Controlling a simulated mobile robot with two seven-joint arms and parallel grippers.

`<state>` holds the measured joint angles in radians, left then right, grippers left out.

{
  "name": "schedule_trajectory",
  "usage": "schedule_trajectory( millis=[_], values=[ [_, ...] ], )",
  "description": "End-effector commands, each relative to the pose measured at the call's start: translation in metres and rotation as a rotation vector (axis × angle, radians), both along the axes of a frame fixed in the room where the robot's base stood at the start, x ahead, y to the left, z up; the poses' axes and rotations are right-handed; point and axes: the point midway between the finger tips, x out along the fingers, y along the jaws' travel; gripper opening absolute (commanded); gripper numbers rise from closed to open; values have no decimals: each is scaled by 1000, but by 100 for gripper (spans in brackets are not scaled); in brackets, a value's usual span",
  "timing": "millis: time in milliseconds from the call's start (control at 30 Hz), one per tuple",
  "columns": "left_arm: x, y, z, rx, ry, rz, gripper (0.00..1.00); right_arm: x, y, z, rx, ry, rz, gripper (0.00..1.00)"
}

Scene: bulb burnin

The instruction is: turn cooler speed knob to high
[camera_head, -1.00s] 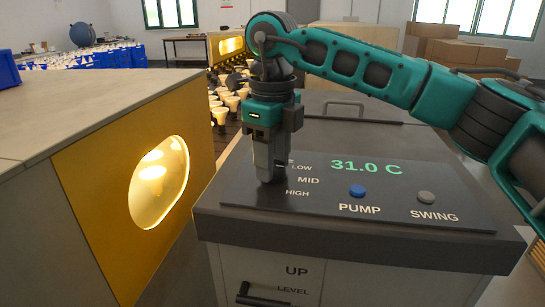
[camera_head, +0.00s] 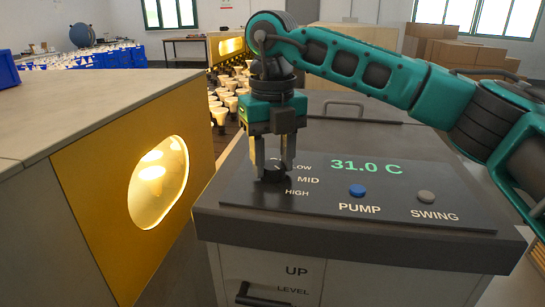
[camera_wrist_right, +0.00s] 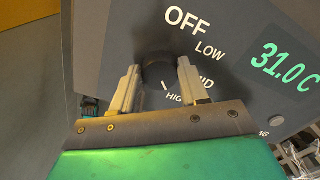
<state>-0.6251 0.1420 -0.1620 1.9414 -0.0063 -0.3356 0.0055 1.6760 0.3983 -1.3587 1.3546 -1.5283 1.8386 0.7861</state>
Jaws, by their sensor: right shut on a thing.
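The speed knob (camera_head: 272,174) is a small dark dial at the left of the cooler's sloped black panel (camera_head: 385,205). OFF, LOW, MID and HIGH are printed around its right side. My right gripper (camera_head: 274,166) points down over it, with one finger on each side, shut on the knob. In the right wrist view the dark round knob (camera_wrist_right: 158,70) sits between the two pale fingertips. A small pale mark shows at its lower edge, near HIGH; I cannot tell surely which setting it points to. My left gripper is not in view.
The panel also has a blue PUMP button (camera_head: 357,191), a grey SWING button (camera_head: 426,197) and a green 31.0 C readout (camera_head: 366,167). A yellow-fronted cabinet (camera_head: 80,195) with a glowing window stands close at the left. Bulbs (camera_head: 228,95) stand in rows behind.

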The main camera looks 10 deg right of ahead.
Motion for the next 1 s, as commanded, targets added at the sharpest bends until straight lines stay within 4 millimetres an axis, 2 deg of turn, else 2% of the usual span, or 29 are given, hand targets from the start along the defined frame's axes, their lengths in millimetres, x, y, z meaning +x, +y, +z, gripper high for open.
schedule_trajectory(
  millis=[433, 467, 500, 700, 1000],
  values=[
    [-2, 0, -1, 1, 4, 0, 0, 0, 0, 1, 0, -2, -13, 13],
    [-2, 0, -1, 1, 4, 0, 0, 0, 0, 1, 0, -2, -13, 47],
    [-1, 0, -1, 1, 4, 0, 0, 0, 0, 1, 0, -2, -13, 50],
    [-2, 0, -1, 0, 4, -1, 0, 0, 0, 1, 0, -1, -11, 69],
    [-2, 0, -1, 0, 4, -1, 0, 0, 0, 4, 1, -1, -9, 69]
  ],
)
